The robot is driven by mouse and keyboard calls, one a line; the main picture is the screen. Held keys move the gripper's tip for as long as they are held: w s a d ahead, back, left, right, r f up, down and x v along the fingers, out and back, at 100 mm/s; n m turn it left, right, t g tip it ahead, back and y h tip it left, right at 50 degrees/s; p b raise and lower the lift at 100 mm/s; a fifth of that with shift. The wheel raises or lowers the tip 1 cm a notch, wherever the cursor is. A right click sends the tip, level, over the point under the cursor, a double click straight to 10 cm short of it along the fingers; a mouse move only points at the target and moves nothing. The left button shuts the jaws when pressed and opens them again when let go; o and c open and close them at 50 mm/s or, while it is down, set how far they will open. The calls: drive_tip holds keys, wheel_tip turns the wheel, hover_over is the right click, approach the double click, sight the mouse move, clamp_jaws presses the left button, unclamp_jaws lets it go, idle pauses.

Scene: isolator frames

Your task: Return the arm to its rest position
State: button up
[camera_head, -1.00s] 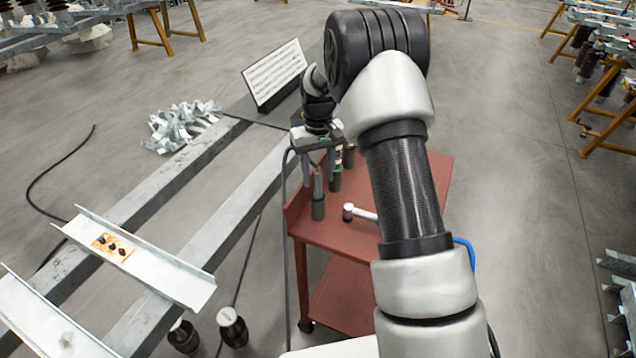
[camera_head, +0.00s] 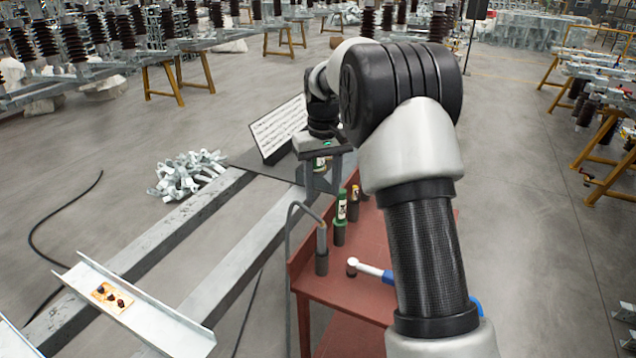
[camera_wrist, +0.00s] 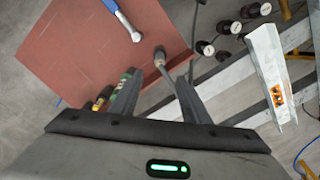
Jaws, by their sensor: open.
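My gripper (camera_head: 322,190) hangs above the back left part of the red cart, with its two fingers apart and nothing between them. In the wrist view my gripper (camera_wrist: 158,78) also shows spread, empty fingers. A grey-tipped tool with a cable (camera_head: 321,240) stands upright in a dark holder at the cart's left edge, below and clear of the fingers. It also shows in the wrist view (camera_wrist: 160,58), beyond the fingertips. My arm reaches forward, bent at a raised black joint, and hides part of the cart.
The red cart (camera_head: 312,277) carries a green-labelled bottle (camera_head: 340,208), a yellow-topped item (camera_head: 354,200) and a white-headed tool with a blue grip (camera_head: 368,268). A printed panel (camera_head: 279,128) stands behind. Grey beams (camera_head: 225,275) run at left.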

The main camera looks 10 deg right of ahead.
drive_tip(key=s+r+t+p, duration=0.3)
drive_tip(key=s+r, duration=1.2)
drive_tip(key=r, duration=0.1)
drive_tip(key=s+m+t+p, duration=0.1)
drive_tip(key=s+t, duration=0.1)
drive_tip(key=s, duration=1.6)
drive_tip(key=shift+s+r+m+t+p, duration=0.15)
drive_tip(key=shift+s+m+t+p, duration=0.15)
drive_tip(key=shift+s+m+p, duration=0.1)
